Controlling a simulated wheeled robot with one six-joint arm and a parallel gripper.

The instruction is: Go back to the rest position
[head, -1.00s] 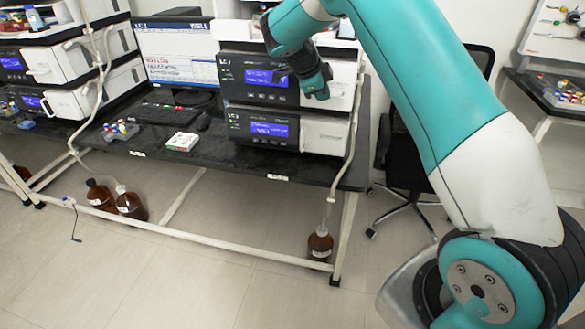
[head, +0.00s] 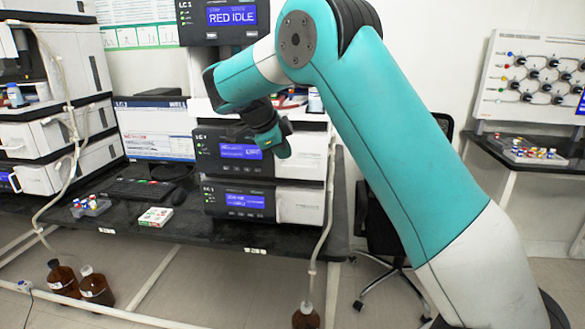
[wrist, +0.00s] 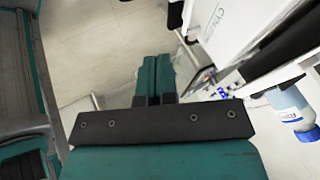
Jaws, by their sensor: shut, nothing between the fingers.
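My gripper (head: 280,148) hangs at the end of my teal and white arm, in front of the lab instrument stack (head: 240,152) in the head view. It looks empty. In the wrist view its two teal fingers (wrist: 153,68) lie together with nothing between them. A white instrument housing and a bottle with a blue label (wrist: 290,105) show at the right of the wrist view. I cannot tell the exact gap between the gripper and the stack.
A black bench (head: 120,222) carries a monitor (head: 157,130), a keyboard (head: 137,189), a small white-and-green box (head: 156,216) and a vial rack (head: 90,206). Brown bottles (head: 96,287) stand beneath it. An office chair (head: 378,215) is behind my arm. A side table (head: 497,149) stands right.

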